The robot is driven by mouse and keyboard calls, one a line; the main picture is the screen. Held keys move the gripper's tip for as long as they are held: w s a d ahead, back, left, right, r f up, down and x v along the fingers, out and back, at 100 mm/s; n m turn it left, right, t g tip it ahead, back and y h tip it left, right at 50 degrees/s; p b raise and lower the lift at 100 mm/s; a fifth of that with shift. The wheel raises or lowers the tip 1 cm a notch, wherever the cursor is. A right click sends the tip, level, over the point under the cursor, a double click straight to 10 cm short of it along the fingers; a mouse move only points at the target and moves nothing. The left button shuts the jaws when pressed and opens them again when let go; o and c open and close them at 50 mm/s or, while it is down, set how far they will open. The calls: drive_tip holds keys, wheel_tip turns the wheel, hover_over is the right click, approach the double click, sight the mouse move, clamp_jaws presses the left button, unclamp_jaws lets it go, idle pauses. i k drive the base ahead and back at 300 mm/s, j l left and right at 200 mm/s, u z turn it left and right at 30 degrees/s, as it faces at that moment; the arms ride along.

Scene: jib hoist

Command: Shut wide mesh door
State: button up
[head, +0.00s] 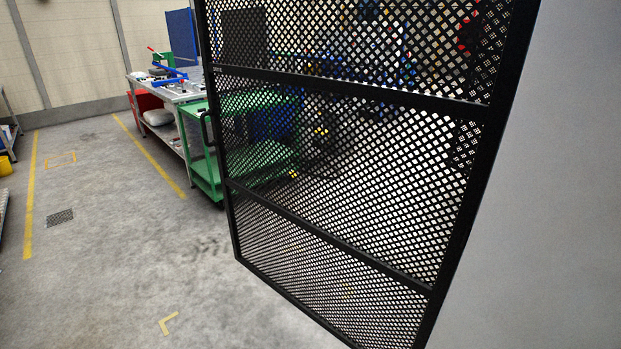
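A tall black mesh door (350,140) fills the middle and right of the head view. It has a dark frame with two crossbars, and its top runs out of the picture. It stands at an angle to me, with its left edge farther away and its right edge close. A dark pull handle (207,130) is on its left edge. What the door closes against cannot be made out. My gripper is not in view.
A green cart (205,172) stands behind the door's left edge. A workbench (170,92) with tools is beyond it. A plain grey surface (560,200) fills the right side. The concrete floor (110,240) at left is open, with yellow lines and a small drain grate (60,217).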

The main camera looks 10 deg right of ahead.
sight(494, 115)
drive_tip(key=i+j+z, duration=0.1)
drive_tip(key=i, duration=0.5)
drive_tip(key=i+j+z, duration=0.1)
drive_tip(key=i+j, duration=0.3)
drive_tip(key=i+j+z, duration=0.15)
drive_tip(key=i+j, duration=0.25)
drive_tip(key=i+j+z, duration=0.1)
drive_tip(key=i+j, duration=0.25)
drive_tip(key=j, duration=0.15)
drive_tip(key=i+j+z, duration=0.15)
drive_tip(key=i+j, duration=0.2)
drive_tip(key=j, duration=0.15)
